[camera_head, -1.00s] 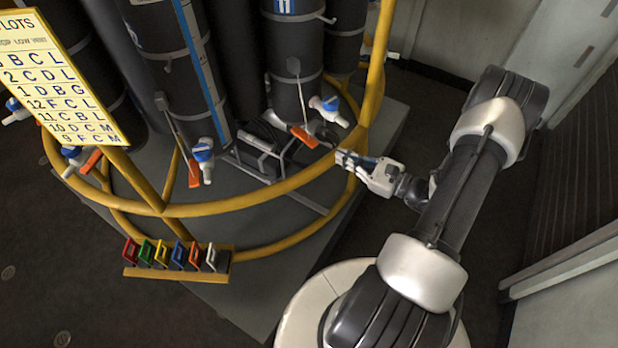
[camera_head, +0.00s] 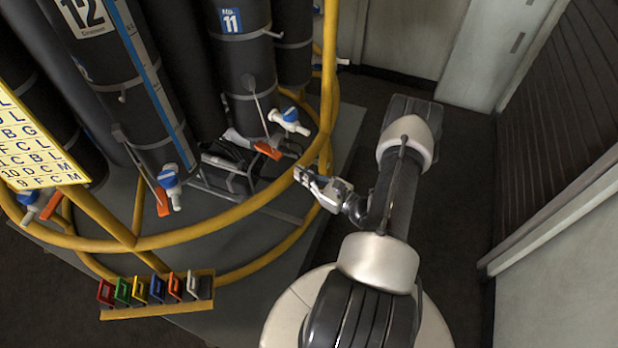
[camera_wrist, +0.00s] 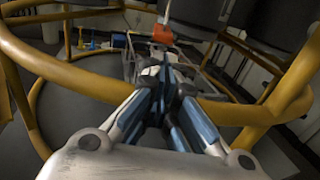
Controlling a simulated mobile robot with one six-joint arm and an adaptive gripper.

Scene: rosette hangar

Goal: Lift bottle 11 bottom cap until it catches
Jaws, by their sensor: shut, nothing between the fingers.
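Bottle 11 (camera_head: 243,62) is a dark upright cylinder with a blue "11" label. A white valve with a blue handle (camera_head: 290,119) sticks out at its lower right. A thin lever with an orange end (camera_head: 268,150) hangs at its foot. The orange end also shows at the top of the wrist view (camera_wrist: 162,34). I cannot clearly make out the bottom cap. My gripper (camera_head: 299,173) is shut and empty by the yellow rail, below and right of the orange end. In the wrist view my closed fingers (camera_wrist: 165,72) point toward the orange end, apart from it.
A curved yellow rail (camera_head: 200,235) rings the bottles, with a yellow post (camera_head: 329,75) close to my arm. Bottle 12 (camera_head: 105,75) stands to the left. A rack (camera_head: 160,311) of coloured tags is at front left. Dark floor lies right of the platform.

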